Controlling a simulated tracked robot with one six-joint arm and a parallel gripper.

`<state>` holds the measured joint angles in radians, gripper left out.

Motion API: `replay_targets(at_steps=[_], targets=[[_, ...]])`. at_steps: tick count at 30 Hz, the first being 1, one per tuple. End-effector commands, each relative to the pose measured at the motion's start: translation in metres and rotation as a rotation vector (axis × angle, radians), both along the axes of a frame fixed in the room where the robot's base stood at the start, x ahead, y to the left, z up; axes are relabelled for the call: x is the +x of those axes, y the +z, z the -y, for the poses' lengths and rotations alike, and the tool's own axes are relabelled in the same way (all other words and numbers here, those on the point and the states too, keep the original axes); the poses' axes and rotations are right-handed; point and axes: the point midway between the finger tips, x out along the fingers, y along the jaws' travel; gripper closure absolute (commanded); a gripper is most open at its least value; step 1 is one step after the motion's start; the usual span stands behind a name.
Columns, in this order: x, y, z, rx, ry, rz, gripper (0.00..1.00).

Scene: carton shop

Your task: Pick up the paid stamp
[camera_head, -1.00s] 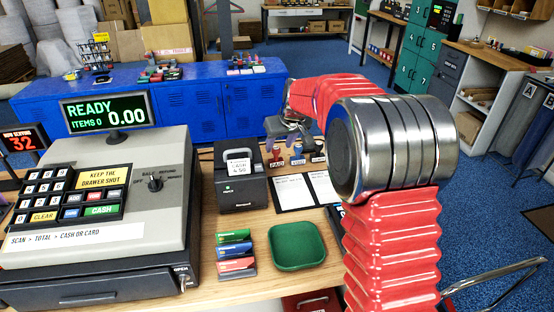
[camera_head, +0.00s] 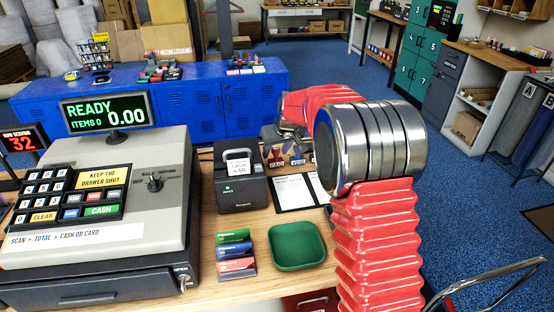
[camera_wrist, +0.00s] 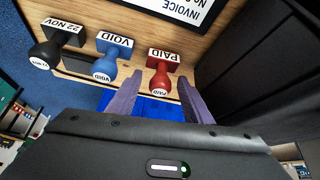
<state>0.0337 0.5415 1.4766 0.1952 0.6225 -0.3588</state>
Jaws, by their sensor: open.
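The paid stamp, red with a PAID label (camera_wrist: 161,72), stands on the wooden counter in the wrist view. Its handle shows between the two purple fingers of my gripper (camera_wrist: 160,78), which is open. I cannot tell whether either finger touches it. The blue VOID stamp (camera_wrist: 112,52) stands to its left, and the black date stamp (camera_wrist: 50,42) is farther left. In the head view the paid stamp (camera_head: 277,162) shows small behind the receipt printer's right side, with my gripper just above and partly hiding the stamps.
The black printer (camera_head: 241,190) stands close beside the stamps. An invoice sheet on a dark board (camera_head: 292,193) lies in front of them. A green tray (camera_head: 297,246) and a stack of coloured boxes (camera_head: 234,254) are nearer. The cash register (camera_head: 95,215) fills the left.

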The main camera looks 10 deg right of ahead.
Motion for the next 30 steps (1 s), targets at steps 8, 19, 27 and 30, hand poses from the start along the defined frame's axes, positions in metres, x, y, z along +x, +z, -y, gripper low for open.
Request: replay_targets(at_steps=[8,19,27,30], targets=[[-0.0002,0.0,-0.0004,0.0,0.001,0.0,0.54],[-0.0003,0.0,-0.0007,0.0,0.001,-0.001,0.78],[-0.0003,0.0,-0.0009,0.0,0.001,-0.001,0.97],[-0.0003,0.0002,-0.0009,0.0,0.001,0.0,0.98]])
